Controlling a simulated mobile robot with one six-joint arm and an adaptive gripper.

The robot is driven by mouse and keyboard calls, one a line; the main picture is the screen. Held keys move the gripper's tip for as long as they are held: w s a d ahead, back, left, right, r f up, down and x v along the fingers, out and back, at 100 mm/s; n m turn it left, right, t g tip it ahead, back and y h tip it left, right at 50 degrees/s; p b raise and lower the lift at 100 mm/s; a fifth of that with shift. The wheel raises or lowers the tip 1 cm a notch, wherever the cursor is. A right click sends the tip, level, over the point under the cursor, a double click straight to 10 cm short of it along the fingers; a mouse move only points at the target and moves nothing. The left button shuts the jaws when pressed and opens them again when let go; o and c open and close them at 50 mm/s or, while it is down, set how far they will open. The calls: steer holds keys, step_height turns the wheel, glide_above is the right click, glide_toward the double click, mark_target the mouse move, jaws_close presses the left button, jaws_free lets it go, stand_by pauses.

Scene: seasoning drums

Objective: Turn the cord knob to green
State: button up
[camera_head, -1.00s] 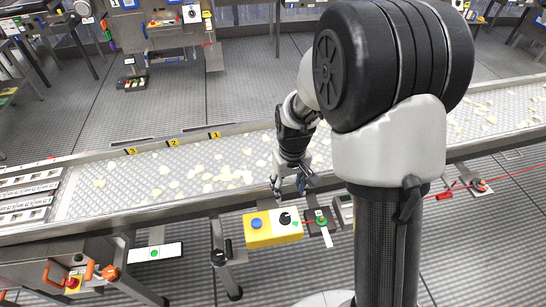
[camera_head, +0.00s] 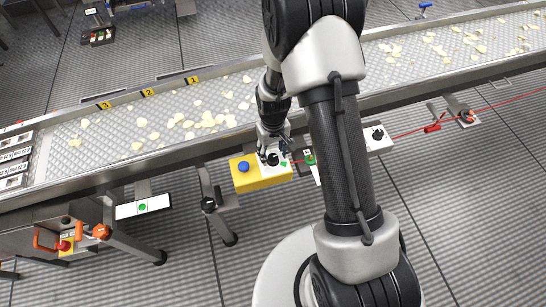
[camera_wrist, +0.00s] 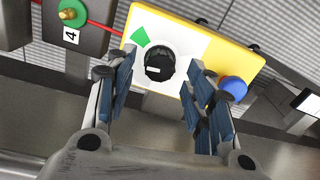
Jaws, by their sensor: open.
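The black knob (camera_wrist: 159,61) sits on the white half of a yellow control box (camera_wrist: 226,52). A green mark (camera_wrist: 140,37) lies beside the knob on the white face, and a blue button (camera_wrist: 233,87) is on the yellow part. My gripper (camera_wrist: 158,85) is open, with one finger on each side of the knob in the wrist view; whether the fingers touch it I cannot tell. In the head view, my gripper (camera_head: 271,152) is right at the knob on the yellow box (camera_head: 262,180), and its fingers partly cover the knob.
A conveyor with chips (camera_head: 180,121) runs behind the box. A red cord (camera_head: 405,132) runs right from it. A white panel with a green dot (camera_head: 143,207) is at left.

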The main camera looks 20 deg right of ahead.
steer(key=shift+f, duration=1.1)
steer(key=shift+c, duration=0.4)
steer(key=c, duration=1)
